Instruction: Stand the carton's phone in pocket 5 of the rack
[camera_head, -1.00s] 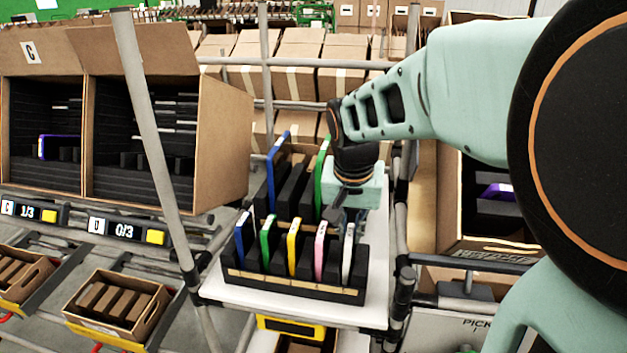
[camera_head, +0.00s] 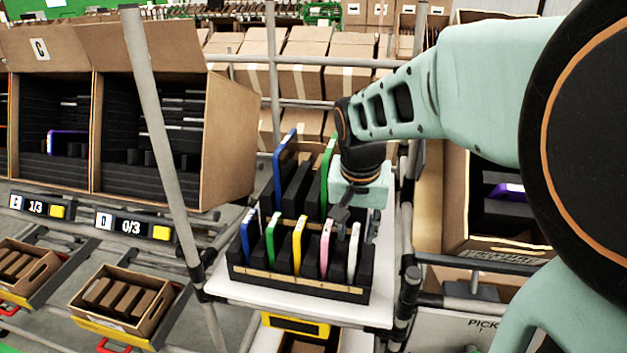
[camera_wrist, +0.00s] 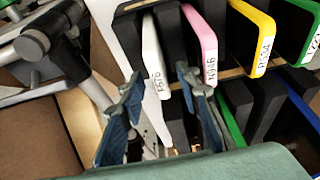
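The white phone (camera_head: 354,252) stands in the rightmost pocket of the front row of the black rack (camera_head: 300,285). In the wrist view the white phone (camera_wrist: 153,75) shows between my fingers, with space on both sides. My gripper (camera_head: 356,222) is at the phone's upper end, and its two fingers (camera_wrist: 160,78) are spread apart. A purple phone (camera_head: 507,191) lies in the open carton (camera_head: 505,240) at the right. Pocket numbers cannot be read.
Blue, green, yellow and pink (camera_head: 325,250) phones stand left of the white one. A blue phone (camera_head: 282,165) and a green phone (camera_head: 327,170) stand in the back row. A grey post (camera_head: 160,140) rises left of the rack; cartons (camera_head: 225,140) stand beyond it.

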